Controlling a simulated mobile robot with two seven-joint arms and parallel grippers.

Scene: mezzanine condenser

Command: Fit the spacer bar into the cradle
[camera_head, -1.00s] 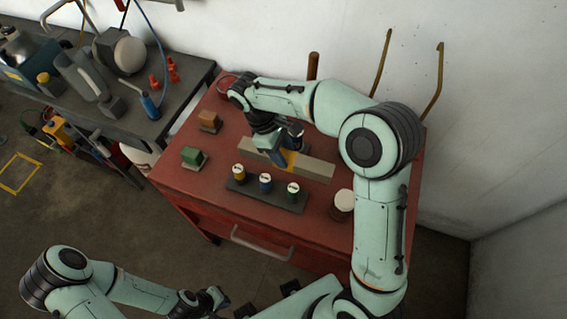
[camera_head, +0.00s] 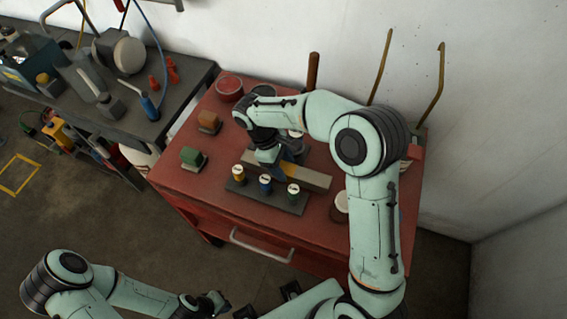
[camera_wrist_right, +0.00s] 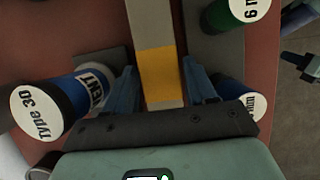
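The spacer bar (camera_head: 312,178), beige-grey with a yellow-orange band, lies across the red cabinet top, just behind a dark plate (camera_head: 236,187) with three capped cylinders. In the right wrist view the bar (camera_wrist_right: 156,27) runs between my right gripper's fingers (camera_wrist_right: 162,88), one close on each side. Whether the bar touches a surface beneath is hidden. I cannot clearly make out a separate cradle. My left gripper (camera_head: 212,303) is low at the bottom edge, away from the cabinet; its fingers are too small to read.
A blue capped can labelled VENT (camera_wrist_right: 75,95) stands close beside the left finger. The three cylinders (camera_head: 265,183) stand close in front of the bar. A green block (camera_head: 192,157), an orange-brown block (camera_head: 209,121), a red dish (camera_head: 229,88) and a white-topped jar (camera_head: 340,205) stand around.

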